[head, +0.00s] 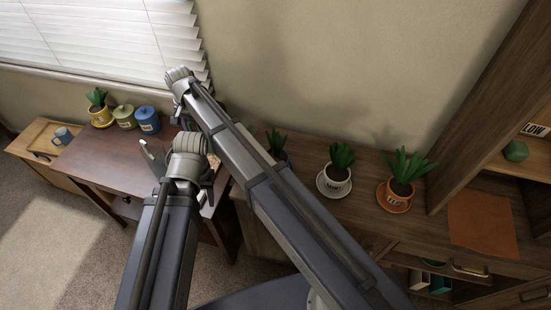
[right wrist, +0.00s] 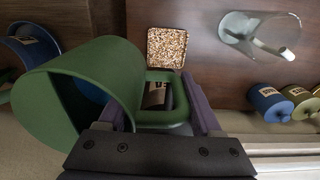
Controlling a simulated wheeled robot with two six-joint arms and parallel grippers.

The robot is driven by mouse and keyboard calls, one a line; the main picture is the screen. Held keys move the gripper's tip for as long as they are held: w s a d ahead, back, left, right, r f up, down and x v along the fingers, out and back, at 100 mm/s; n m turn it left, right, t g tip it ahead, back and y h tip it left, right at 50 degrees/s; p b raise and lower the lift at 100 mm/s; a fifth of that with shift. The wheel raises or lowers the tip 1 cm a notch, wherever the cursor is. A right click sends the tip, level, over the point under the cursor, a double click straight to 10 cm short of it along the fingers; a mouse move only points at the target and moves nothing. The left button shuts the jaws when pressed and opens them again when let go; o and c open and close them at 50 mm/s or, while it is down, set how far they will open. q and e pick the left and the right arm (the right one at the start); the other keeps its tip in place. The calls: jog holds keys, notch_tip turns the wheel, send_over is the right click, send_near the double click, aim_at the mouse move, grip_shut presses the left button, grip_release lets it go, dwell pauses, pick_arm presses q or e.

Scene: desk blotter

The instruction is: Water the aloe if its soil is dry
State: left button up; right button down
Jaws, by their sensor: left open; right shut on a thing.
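My right gripper (right wrist: 165,118) is shut on the handle of a green mug (right wrist: 105,70), above the dark desk; its opening faces left, with a blue patch inside. In the head view my arms hide it. My left gripper (head: 209,180) is open, largely hidden beside the arms. On the sideboard stand a plant in an orange pot (head: 396,189) on an orange saucer, one in a white pot (head: 336,174) on a white saucer, and one in a dark pot (head: 281,153). Their labels are too small to read, so I cannot tell which is the aloe, or its soil.
A clear glass vessel (right wrist: 258,30) and a square speckled pad (right wrist: 167,47) are on the desk. A blue jar (head: 147,119), a green jar (head: 124,117) and a yellow-potted plant (head: 101,116) stand near the wall. The brown mat (head: 482,222) is bare.

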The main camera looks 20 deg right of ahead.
jog(key=shift+d+f, duration=0.1)
jog(key=shift+d, duration=0.05)
jog(key=shift+s+d+f+t+y+b, duration=0.3)
jog(key=shift+f+t+y+b, duration=0.15)
jog(key=shift+y+b, duration=0.3)
jog(key=shift+s+d+r+t+y, duration=0.25)
jog(key=shift+d+t+y, duration=0.1)
jog(key=shift+y, duration=0.2)
jog(key=shift+s+d+r+t+y, duration=0.1)
jog(key=shift+d+r+t+y, duration=0.05)
jog(key=shift+d+t+y, duration=0.2)
jog(key=shift+a+r, duration=0.1)
jog(key=shift+a, duration=0.05)
jog(key=shift+s+d+r+t+y, duration=0.35)
jog(key=shift+d+r+y, duration=0.4)
jog(key=shift+y, duration=0.1)
dwell(0.7)
jog(key=shift+r, duration=0.1)
jog(key=shift+s+d+r+p, duration=0.1)
jog(key=shift+r+p, duration=0.2)
jog(key=shift+p, duration=0.15)
